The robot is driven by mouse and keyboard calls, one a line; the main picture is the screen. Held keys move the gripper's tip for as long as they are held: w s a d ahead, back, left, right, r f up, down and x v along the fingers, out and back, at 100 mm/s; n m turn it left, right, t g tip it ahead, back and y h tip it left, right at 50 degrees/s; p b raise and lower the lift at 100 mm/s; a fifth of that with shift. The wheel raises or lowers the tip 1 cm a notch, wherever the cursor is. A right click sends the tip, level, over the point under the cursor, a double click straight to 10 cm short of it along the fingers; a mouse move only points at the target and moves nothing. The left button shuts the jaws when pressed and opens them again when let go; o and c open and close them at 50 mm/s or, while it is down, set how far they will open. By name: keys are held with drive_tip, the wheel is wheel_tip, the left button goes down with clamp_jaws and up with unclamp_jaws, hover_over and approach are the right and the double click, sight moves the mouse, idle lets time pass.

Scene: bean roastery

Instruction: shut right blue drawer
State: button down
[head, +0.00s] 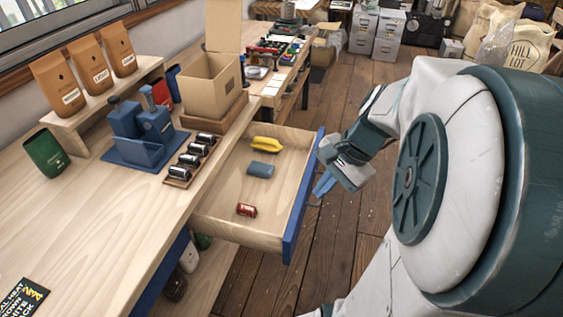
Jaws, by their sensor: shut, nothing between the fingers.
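The blue-fronted drawer (294,222) stands pulled out from the right side of the wooden workbench (110,222). Inside its pale wood tray lie a yellow item (267,145), a blue-grey block (261,169) and a small red can (246,210). My gripper (323,186) is just outside the drawer front, to its right, pointing toward it. The gripper is shut and empty. A small gap seems to show between the fingertips and the blue front, but contact is hard to judge.
On the bench stand a blue device (140,135), a rack of dark cylinders (180,174), an open cardboard box (211,84) and a green cup (46,153). Brown bags (88,67) stand on a riser behind. Wooden floor (345,235) is clear right of the drawer.

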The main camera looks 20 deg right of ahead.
drive_tip(key=w+d+f+m+t+y+b, duration=0.3)
drive_tip(key=d+f+m+b, duration=0.8)
drive_tip(key=f, duration=0.4)
drive_tip(key=w+a+r+b+x, duration=0.1)
drive_tip(key=x, duration=1.1)
drive_tip(key=shift+w+r+m, duration=0.3)
drive_tip(key=shift+w+r, duration=0.05)
